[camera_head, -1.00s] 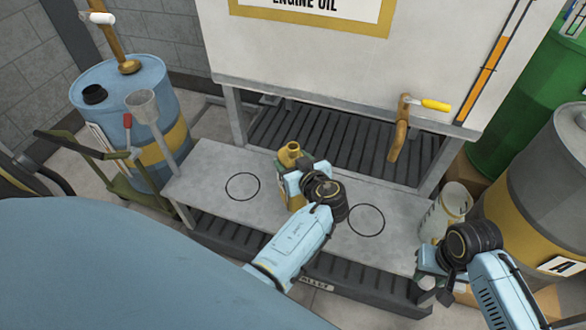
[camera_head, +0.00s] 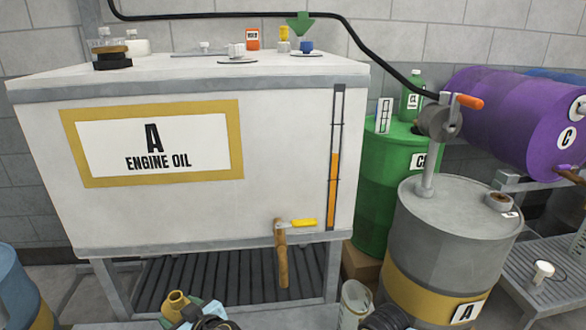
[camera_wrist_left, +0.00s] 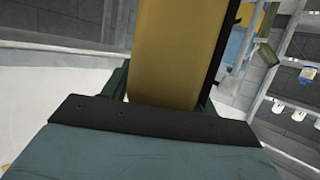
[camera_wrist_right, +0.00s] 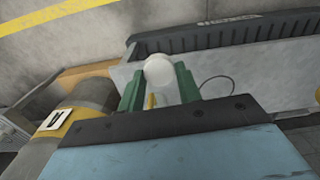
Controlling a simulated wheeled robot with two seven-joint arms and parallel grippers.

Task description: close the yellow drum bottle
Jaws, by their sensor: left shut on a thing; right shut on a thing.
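The yellow drum bottle (camera_head: 176,303) shows at the bottom of the head view, with its open neck upward and no cap visible on it. My left gripper (camera_head: 193,312) is shut on it; in the left wrist view the bottle's yellow side (camera_wrist_left: 175,50) fills the gap between the jaws. My right gripper (camera_wrist_right: 158,90) is shut on a whitish rounded thing (camera_wrist_right: 160,70), which seems to be the pale jug (camera_head: 355,300) at the lower right of the head view. Most of the bottle's body and both arms are below the head view's edge.
The white engine oil tank (camera_head: 290,140) stands behind, with a tap (camera_head: 282,255) with a yellow handle. On its top are a white cap-like piece (camera_head: 236,50), a blue one (camera_head: 307,46), a yellow one (camera_head: 284,33) and an orange box (camera_head: 253,39). A grey drum (camera_head: 455,235) stands at right.

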